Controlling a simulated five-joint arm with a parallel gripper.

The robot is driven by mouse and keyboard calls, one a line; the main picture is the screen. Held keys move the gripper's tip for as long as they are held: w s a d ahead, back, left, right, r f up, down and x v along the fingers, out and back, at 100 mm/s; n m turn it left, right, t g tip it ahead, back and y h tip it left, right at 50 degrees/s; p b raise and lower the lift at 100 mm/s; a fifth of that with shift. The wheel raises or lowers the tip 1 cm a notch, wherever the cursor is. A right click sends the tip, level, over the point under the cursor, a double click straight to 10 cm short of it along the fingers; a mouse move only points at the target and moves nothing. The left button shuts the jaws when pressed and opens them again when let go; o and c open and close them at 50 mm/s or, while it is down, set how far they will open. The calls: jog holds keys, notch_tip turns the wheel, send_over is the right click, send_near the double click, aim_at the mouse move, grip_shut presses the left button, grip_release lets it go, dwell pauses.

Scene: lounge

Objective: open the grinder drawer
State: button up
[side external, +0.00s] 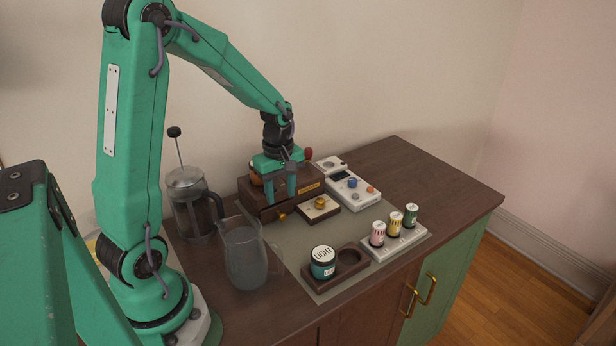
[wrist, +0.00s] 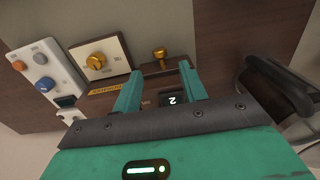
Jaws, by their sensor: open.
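The grinder (side external: 252,200) is a dark wooden box against the wall side of the grey mat. A brass knob (side external: 283,217) sticks out low on its front; the wrist view shows the knob (wrist: 160,54) ahead of my fingertips. The drawer seems to be shut, though its edges are hard to make out. My gripper (side external: 281,199) is open, pointing down over the front of the grinder, its two green fingers apart. In the wrist view my gripper (wrist: 160,72) holds nothing, and the knob lies beyond the gap between the fingers, apart from them.
A brass dial panel (side external: 321,207) and a white control box (side external: 352,188) stand right of the grinder. A French press (side external: 187,197) and a glass pitcher (side external: 245,262) stand left. A teal jar (side external: 323,263) and a rack with small jars (side external: 397,241) are in front.

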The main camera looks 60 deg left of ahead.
aim_at(282, 211)
jog(key=shift+f, duration=3.25)
jog(key=shift+c, duration=0.4)
jog(key=shift+d, duration=0.1)
grip_shut()
